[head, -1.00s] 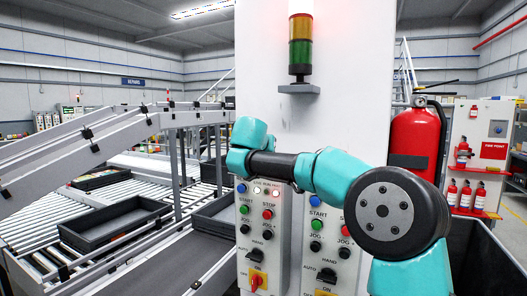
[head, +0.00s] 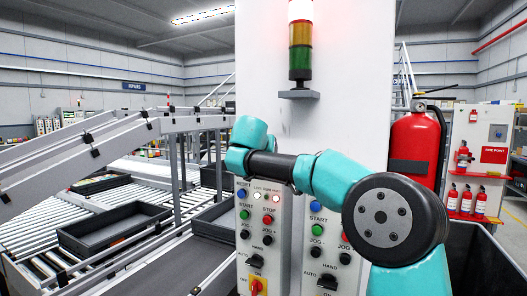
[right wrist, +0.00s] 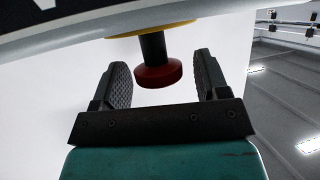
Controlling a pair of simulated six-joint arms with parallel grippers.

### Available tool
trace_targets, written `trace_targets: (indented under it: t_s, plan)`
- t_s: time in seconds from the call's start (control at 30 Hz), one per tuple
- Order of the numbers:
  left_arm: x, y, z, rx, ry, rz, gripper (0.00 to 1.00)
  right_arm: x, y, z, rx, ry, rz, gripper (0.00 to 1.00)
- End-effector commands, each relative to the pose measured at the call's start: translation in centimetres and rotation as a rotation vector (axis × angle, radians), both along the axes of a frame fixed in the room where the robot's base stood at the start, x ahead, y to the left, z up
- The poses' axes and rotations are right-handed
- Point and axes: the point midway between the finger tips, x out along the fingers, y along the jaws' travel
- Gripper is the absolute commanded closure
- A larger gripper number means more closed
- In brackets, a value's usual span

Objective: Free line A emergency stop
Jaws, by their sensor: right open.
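In the right wrist view a red mushroom button (right wrist: 158,75) on a black stem stands out from a yellow plate (right wrist: 150,31). It is the emergency stop. My right gripper (right wrist: 161,63) is open, one finger on each side of the button, with a visible gap on both sides. In the head view my right arm crosses in front of two control panels and hides the button and the gripper. The left panel (head: 248,232) and right panel (head: 312,270) each carry push buttons and a selector. I cannot tell which panel the button belongs to. My left gripper is not in view.
A stack light (head: 300,45) on the white cabinet (head: 350,60) has its top lamp lit. A fire extinguisher (head: 413,140) hangs right of the cabinet. Left is a roller conveyor (head: 40,220) with black trays (head: 115,228) and sloping grey rails (head: 70,165).

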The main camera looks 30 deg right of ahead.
Motion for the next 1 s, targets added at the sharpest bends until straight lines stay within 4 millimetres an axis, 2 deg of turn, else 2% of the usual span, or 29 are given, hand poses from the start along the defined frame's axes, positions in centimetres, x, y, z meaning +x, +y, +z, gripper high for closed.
trace_targets:
  t_s: [0.27, 1.0]
  plan:
    - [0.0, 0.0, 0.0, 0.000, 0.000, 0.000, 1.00, -1.8, 1.7, 1.1, 0.000, -0.002, 0.003, 0.32]
    - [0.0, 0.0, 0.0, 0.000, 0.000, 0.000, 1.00, -10.8, 10.3, 6.2, 0.001, -0.002, 0.003, 0.32]
